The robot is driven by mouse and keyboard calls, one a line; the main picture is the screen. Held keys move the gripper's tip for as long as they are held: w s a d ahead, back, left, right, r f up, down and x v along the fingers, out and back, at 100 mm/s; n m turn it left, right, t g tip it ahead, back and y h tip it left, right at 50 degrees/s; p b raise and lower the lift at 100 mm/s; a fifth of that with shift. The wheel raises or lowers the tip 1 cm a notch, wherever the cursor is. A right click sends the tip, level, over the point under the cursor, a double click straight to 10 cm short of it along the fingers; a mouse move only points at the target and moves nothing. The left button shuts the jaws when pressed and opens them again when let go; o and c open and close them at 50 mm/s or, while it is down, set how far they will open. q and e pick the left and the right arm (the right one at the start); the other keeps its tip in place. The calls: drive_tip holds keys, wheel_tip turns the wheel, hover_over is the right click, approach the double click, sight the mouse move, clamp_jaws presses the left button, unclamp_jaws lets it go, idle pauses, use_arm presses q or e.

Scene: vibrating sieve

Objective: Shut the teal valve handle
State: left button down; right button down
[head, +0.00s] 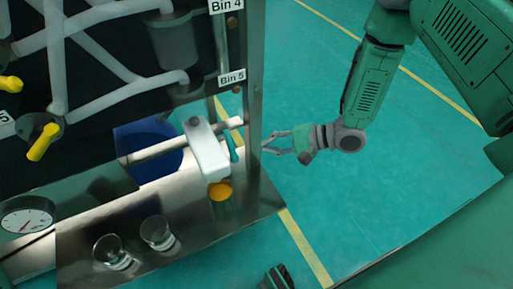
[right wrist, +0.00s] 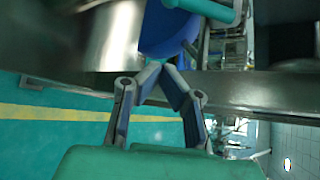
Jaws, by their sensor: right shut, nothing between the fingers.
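The teal valve handle (head: 233,147) is a small upright lever beside the white box-shaped housing (head: 208,152) on the machine's lower shelf. In the right wrist view a teal bar, apparently the handle (right wrist: 212,9), shows at the top, beyond the fingertips. My right gripper (head: 267,145) comes in from the right, at the outer side of the metal post, apart from the handle. Its fingers meet at the tips in the right wrist view (right wrist: 161,72), shut with nothing between them. My left gripper is not in view.
A metal post (head: 254,90) stands between my right gripper and the handle. The steel shelf (head: 190,215) holds two clear glasses (head: 158,233), an orange round part (head: 220,190) and a gauge (head: 27,217). A blue bin (head: 150,165) sits behind. The floor at right is clear.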

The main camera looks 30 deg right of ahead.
sight(238, 157)
drive_tip(key=b+x, duration=0.4)
drive_tip(key=x, duration=0.5)
drive_tip(key=s+r, duration=0.1)
drive_tip(key=s+a+r, duration=0.1)
drive_tip(key=s, duration=0.1)
drive_tip(key=shift+s+r, duration=0.15)
drive_tip(key=shift+d, duration=0.1)
drive_tip(key=s+r+m+g+p, duration=0.2)
drive_tip(key=r+g+p, duration=0.1)
drive_tip(key=p, duration=0.8)
drive_tip(key=shift+s+h, duration=0.3)
drive_tip(key=shift+h, duration=0.1)
drive_tip(key=shift+s+r+p, duration=0.4)
drive_tip(key=shift+r+p, duration=0.4)
drive_tip(key=shift+p, duration=0.9)
